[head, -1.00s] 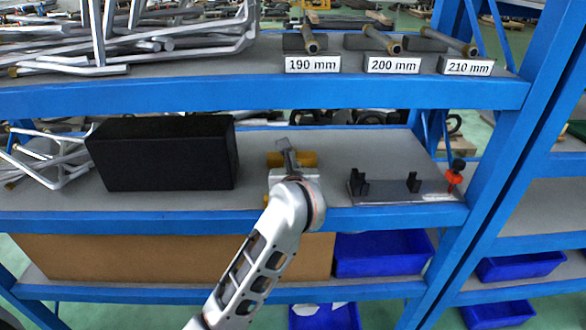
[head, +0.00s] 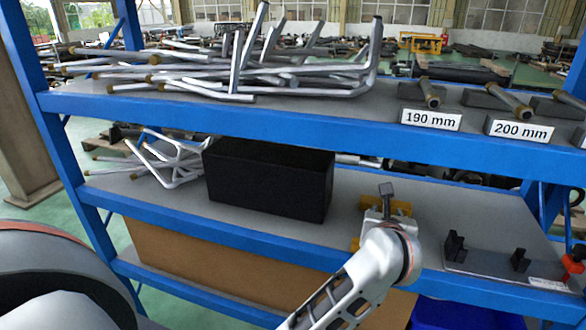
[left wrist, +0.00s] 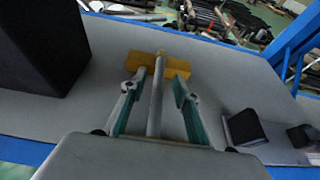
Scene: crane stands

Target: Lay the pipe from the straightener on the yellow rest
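The yellow rest (head: 400,208) stands on the middle shelf, right of the black box; it also shows in the left wrist view (left wrist: 176,68). A straight grey pipe (left wrist: 155,105) runs between the fingers of my left gripper (left wrist: 158,88), its far end over the yellow rest. Gaps show on both sides of the pipe, so the fingers are open around it. In the head view my left gripper (head: 386,205) is at the rest and mostly hidden by its arm. The straightener (head: 500,262), a plate with black posts and a red knob, is empty where visible. My right gripper is out of view.
The upper shelf edge (head: 290,112) runs above my arm. It carries more bent pipes (head: 240,75) and a label reading 190 mm (head: 431,119).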

